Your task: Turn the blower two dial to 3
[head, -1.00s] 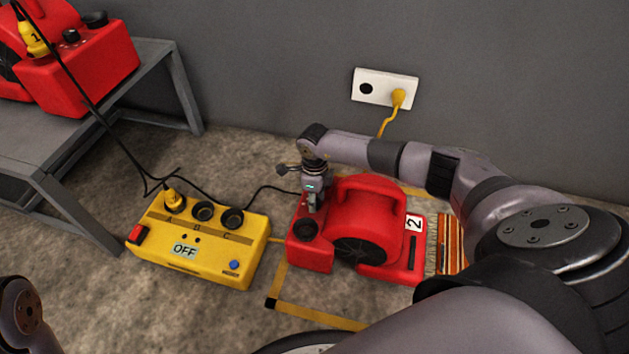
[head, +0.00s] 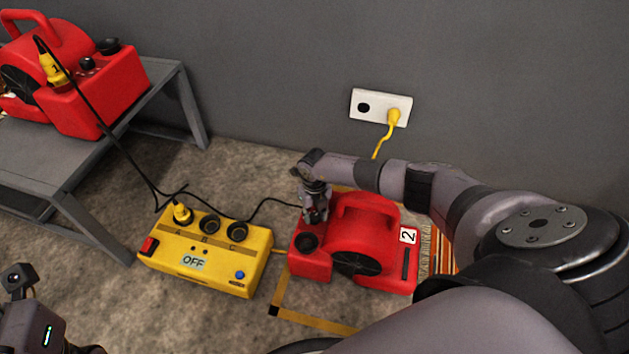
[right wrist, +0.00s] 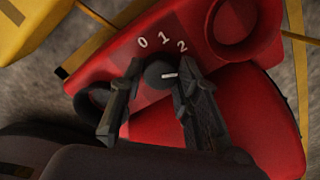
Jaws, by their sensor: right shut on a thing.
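Blower two (head: 372,225), red with a white "2" label, stands on the floor right of the yellow power box. In the right wrist view its black dial (right wrist: 157,72) sits by the printed numbers 0, 1 and 2. The dial's white mark points right, past the 2; no 3 is visible, and a finger covers part of that side. My right gripper (right wrist: 160,77) is shut on the dial, a finger on each side. The right gripper also shows in the head view (head: 313,216). My left gripper (head: 45,330) is partly in view at bottom left, its fingertips cut off.
The yellow power box (head: 215,278), its display reading OFF, has one yellow plug in socket A. A black cable runs behind it. Blower one (head: 105,100) stands on a grey bench (head: 60,165). A white wall outlet (head: 365,107) holds a yellow plug. Yellow tape marks the floor.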

